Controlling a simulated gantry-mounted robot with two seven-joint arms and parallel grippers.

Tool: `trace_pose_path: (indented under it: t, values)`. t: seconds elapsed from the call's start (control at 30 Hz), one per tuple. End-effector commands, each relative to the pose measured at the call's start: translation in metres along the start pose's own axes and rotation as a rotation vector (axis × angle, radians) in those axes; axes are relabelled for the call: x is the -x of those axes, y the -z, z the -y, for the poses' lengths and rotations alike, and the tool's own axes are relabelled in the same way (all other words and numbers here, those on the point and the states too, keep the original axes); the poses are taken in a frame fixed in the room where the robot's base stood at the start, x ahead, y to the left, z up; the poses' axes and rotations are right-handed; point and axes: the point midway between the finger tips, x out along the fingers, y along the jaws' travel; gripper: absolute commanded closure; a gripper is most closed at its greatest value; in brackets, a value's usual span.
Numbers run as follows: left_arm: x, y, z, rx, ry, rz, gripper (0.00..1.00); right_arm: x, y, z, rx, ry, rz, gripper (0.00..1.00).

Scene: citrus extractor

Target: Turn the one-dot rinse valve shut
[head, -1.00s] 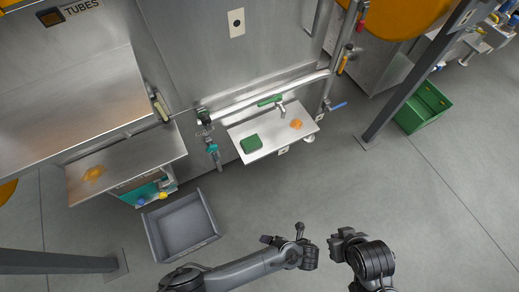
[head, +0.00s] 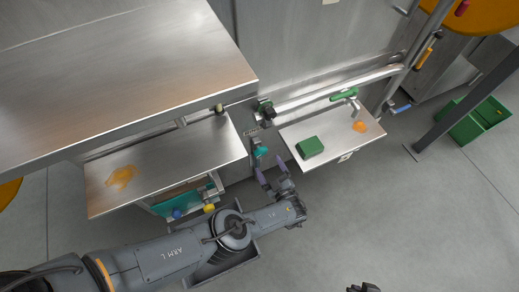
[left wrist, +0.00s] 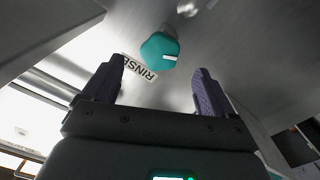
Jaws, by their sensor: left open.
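A teal valve knob (left wrist: 160,50) with a white mark on its face is on the steel wall beside a RINSE label (left wrist: 138,67). I see no dots on the label. In the head view the teal knob (head: 261,152) is left of the small shelf. My left gripper (head: 270,168) is open and empty, just in front of and below the knob. In the left wrist view the knob appears between and beyond the fingertips (left wrist: 160,72), apart from them. Only a dark tip of my right gripper (head: 364,288) shows at the bottom edge.
The small shelf (head: 330,135) holds a green block (head: 310,147) and an orange piece (head: 360,127). A green crate (head: 478,120) stands at right. Open floor lies below.

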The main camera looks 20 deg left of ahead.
Motion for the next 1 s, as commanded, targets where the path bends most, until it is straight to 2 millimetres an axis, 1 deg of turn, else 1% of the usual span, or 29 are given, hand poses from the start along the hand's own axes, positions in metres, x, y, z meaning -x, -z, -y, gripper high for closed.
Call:
trace_pose_path:
  t: [0.03,0.2,0.4,0.5,0.7,1.0]
  values:
    - [-0.010,0.001,0.001,0.000,0.000,-0.004,0.14,-0.001,-0.001,-0.001,0.004,-0.004,0.002,1.00]
    - [-0.038,0.000,0.001,0.001,0.001,-0.004,0.14,-0.005,-0.001,-0.002,0.006,-0.005,-0.001,1.00]
    - [-0.067,-0.001,0.002,0.001,0.002,-0.002,0.14,-0.010,-0.002,0.002,0.001,0.004,-0.004,1.00]
    - [-0.077,0.000,0.002,0.001,0.002,-0.002,0.14,-0.012,-0.002,0.003,-0.001,0.006,-0.005,1.00]
    - [-0.087,0.000,0.001,0.001,0.002,0.000,0.14,-0.014,-0.003,0.004,-0.003,0.008,-0.005,1.00]
    - [-0.089,0.000,0.001,0.001,0.002,0.000,0.14,-0.014,-0.003,0.003,-0.003,0.007,-0.004,1.00]
